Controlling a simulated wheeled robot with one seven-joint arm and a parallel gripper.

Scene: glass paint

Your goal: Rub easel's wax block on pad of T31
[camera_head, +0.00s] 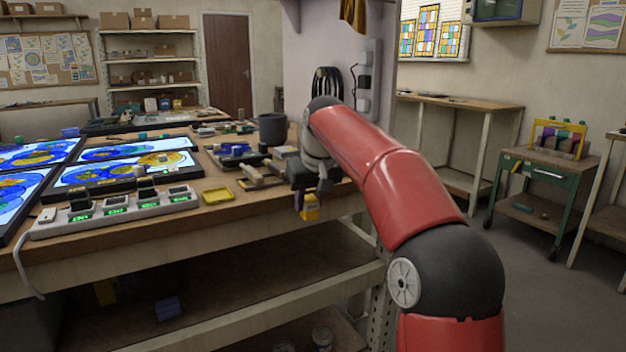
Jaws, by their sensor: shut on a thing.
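My red arm reaches in from the right, and my gripper (311,192) hangs just off the right front edge of the workbench (215,232). It is shut on a small yellow block-like thing with a dark marking (311,207), held below the fingers. I cannot tell whether this is T31 or a wax block, and no pad can be made out on it. No label reading T31 is legible anywhere. I cannot pick out the easel or its wax block for certain.
On the bench are lit panels with blue and yellow glass (125,170), a grey dock with green displays (115,212), a shallow yellow tray (217,195), a dark cup (272,129) and several small blocks. A green cart (545,175) stands right. Floor between is open.

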